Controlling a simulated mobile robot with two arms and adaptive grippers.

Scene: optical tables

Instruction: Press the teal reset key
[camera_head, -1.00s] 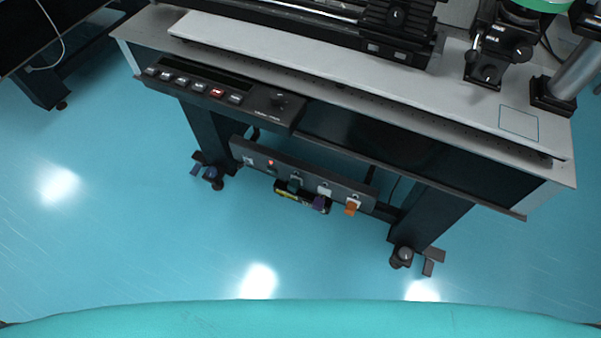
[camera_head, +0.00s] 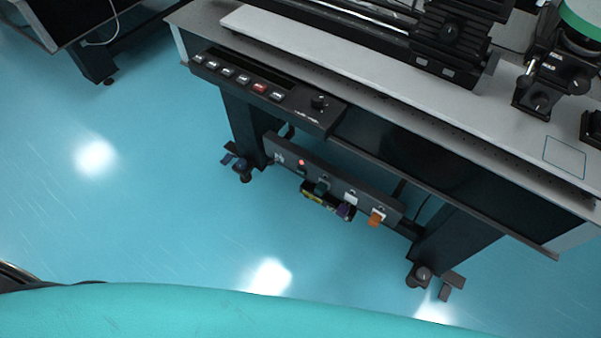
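I cannot make out a key clearly marked as reset. A dark panel (camera_head: 290,160) hangs low under the table's front edge, with a small lit red light (camera_head: 301,162). A small dark teal piece (camera_head: 321,187) sits on that panel, right of the light; I cannot tell whether it is a key or a plug. A control box (camera_head: 312,117) on the table's front edge has a row of pale keys and one red key (camera_head: 260,87); none there looks teal. Neither of my grippers is in view.
The optical table (camera_head: 400,107) carries dark stage hardware (camera_head: 450,40). On the low panel, right of the teal piece, are a white piece (camera_head: 350,198), a purple one (camera_head: 345,211) and an orange one (camera_head: 377,217). Table feet (camera_head: 420,275) stand on clear blue floor (camera_head: 150,220).

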